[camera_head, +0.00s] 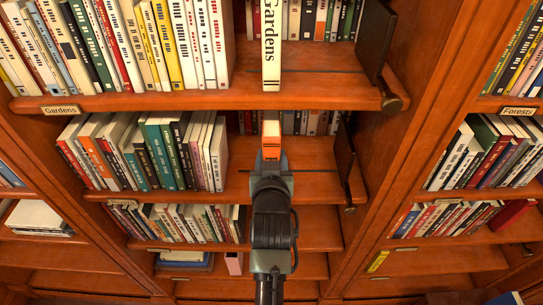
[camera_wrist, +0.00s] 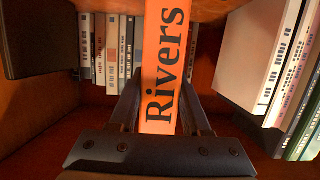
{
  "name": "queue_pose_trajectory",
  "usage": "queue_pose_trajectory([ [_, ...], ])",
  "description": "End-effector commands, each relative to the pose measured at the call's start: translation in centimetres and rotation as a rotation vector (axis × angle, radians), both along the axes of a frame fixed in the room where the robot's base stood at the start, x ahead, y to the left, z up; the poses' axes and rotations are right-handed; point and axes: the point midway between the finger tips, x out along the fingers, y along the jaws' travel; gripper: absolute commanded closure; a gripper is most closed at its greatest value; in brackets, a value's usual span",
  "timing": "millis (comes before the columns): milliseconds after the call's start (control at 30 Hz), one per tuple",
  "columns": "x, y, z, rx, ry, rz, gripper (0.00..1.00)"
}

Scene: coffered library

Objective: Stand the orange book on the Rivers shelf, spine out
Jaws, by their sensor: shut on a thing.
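The orange book (camera_head: 271,129) is upright in my gripper (camera_head: 271,156), inside the middle shelf bay (camera_head: 310,185). In the wrist view the orange book (camera_wrist: 165,60) shows its spine, lettered "Rivers", facing out toward me. My gripper (camera_wrist: 160,108) is shut on it, one finger on each side. The book stands in the gap between a leaning row of books (camera_head: 185,150) and a dark bookend (camera_head: 346,160), apart from both. I cannot tell whether its lower edge touches the board. The label under this shelf (camera_head: 122,203) is too small to read.
A cream book lettered "Gardens" (camera_head: 270,50) stands on the shelf above, whose plate reads "Gardens" (camera_head: 61,110). A "Forests" plate (camera_head: 517,110) is at right. In the wrist view, the bookend (camera_wrist: 38,40) is left, the neighbouring books (camera_wrist: 258,55) right. More books (camera_wrist: 112,50) stand behind.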

Motion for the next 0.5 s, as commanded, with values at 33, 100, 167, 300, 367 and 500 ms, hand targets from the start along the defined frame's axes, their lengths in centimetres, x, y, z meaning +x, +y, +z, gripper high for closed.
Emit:
queue_pose_trajectory([
  [33, 0.1, 0.0, 0.32, 0.0, -0.01, 0.0, 0.51],
  [100, 0.09, 0.0, 0.37, 0.0, -0.01, 0.0, 0.38],
  [167, 0.07, 0.0, 0.29, 0.0, -0.008, 0.0, 0.28],
  [300, 0.05, 0.0, 0.15, 0.0, -0.005, 0.0, 0.18],
  [367, 0.03, 0.0, 0.11, 0.0, -0.004, 0.0, 0.18],
  [500, -0.11, -0.01, -0.39, 0.0, 0.008, 0.0, 0.18],
])
